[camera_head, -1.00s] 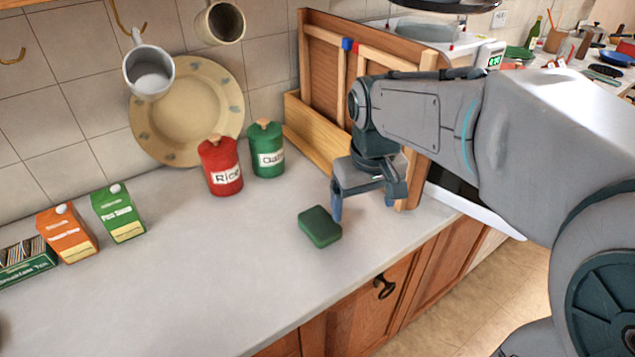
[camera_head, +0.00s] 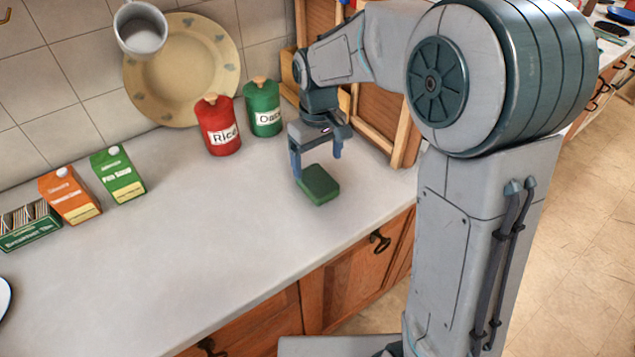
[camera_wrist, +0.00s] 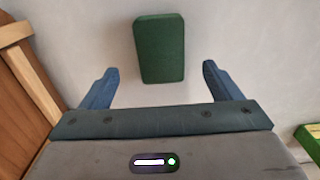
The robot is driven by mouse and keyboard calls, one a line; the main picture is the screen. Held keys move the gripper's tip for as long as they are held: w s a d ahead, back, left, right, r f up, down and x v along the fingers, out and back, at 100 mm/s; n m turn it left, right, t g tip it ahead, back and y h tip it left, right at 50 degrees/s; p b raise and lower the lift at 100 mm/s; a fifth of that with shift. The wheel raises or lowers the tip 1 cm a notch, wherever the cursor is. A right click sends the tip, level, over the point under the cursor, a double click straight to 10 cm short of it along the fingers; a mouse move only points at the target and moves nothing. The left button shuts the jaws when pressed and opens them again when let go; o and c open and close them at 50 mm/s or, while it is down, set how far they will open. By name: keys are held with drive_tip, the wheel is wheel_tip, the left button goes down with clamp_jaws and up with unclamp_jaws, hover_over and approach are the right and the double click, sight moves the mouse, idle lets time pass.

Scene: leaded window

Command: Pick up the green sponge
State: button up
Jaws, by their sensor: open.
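The green sponge (camera_head: 320,184) lies flat on the grey countertop, near its front edge. My gripper (camera_head: 317,163) is open and empty, just above and behind the sponge in the head view. In the wrist view the sponge (camera_wrist: 159,48) lies ahead of my gripper (camera_wrist: 160,76), roughly centred between the line of the two fingers. The fingers stand apart on either side, and I see no contact with the sponge.
A red rice canister (camera_head: 218,125) and a green canister (camera_head: 263,108) stand behind, left of my gripper. A wooden frame (camera_head: 375,125) stands close on the right. Cartons (camera_head: 118,174) stand further left.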

sight(317, 179)
wheel_tip(317, 179, down, 6)
drive_tip(key=shift+a+r+p, duration=0.1)
drive_tip(key=shift+r+p, duration=0.05)
drive_tip(key=shift+p, duration=0.25)
drive_tip(key=c, duration=1.2)
drive_tip(key=shift+o, duration=0.2)
drive_tip(key=shift+r, duration=0.15)
wheel_tip(317, 179, up, 4)
drive_tip(key=shift+r+b, duration=0.1)
drive_tip(key=shift+b, duration=0.25)
drive_tip(key=s+d+r+b, duration=0.1)
drive_tip(key=s+d+r, duration=0.5)
drive_tip(key=d, duration=0.4)
drive_tip(key=shift+s+r, duration=0.2)
drive_tip(key=shift+r, duration=0.1)
